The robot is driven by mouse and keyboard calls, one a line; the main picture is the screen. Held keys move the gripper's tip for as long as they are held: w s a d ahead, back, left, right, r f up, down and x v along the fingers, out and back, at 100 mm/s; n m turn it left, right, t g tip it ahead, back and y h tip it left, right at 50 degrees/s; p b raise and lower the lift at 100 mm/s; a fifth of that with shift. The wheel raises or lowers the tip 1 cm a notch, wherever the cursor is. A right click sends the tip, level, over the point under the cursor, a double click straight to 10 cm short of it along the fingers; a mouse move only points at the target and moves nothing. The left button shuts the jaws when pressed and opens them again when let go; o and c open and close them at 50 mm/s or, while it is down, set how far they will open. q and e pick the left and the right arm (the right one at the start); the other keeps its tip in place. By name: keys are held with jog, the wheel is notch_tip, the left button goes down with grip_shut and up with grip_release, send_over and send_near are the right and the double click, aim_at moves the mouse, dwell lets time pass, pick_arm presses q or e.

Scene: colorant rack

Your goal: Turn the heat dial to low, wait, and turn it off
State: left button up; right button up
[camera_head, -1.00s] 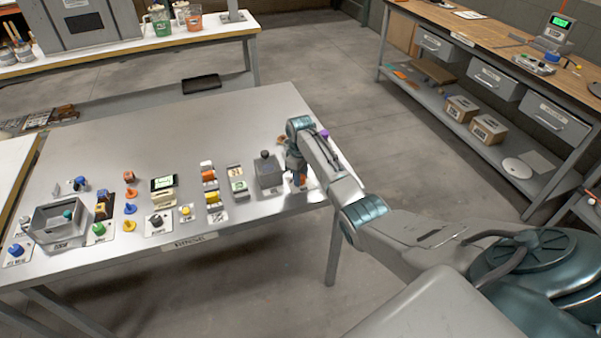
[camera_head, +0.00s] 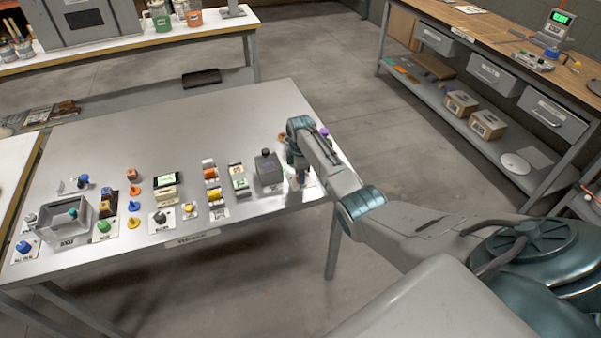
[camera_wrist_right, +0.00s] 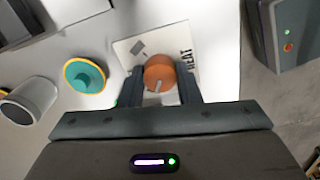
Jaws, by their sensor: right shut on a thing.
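The orange heat dial (camera_wrist_right: 159,76) sits on a white plate (camera_wrist_right: 128,48) marked HEAT in the right wrist view. In the head view, my right gripper (camera_head: 299,174) is at the right front of the metal table, and the arm and fingers mostly hide the dial. My left gripper is not in view.
A grey box with a dark knob (camera_head: 268,170) stands just left of my right gripper on the table (camera_head: 190,115). Several knobs, blocks and labelled plates line the front edge leftward. A teal and yellow round part (camera_wrist_right: 86,75) and a grey cylinder (camera_wrist_right: 28,100) lie near the dial.

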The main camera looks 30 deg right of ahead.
jog(key=shift+r, duration=0.1)
dwell(0.4)
jog(key=o, duration=1)
jog(key=shift+c, duration=0.2)
notch_tip(320, 180, up, 11)
jog(key=b, duration=0.2)
jog(key=shift+f, duration=0.2)
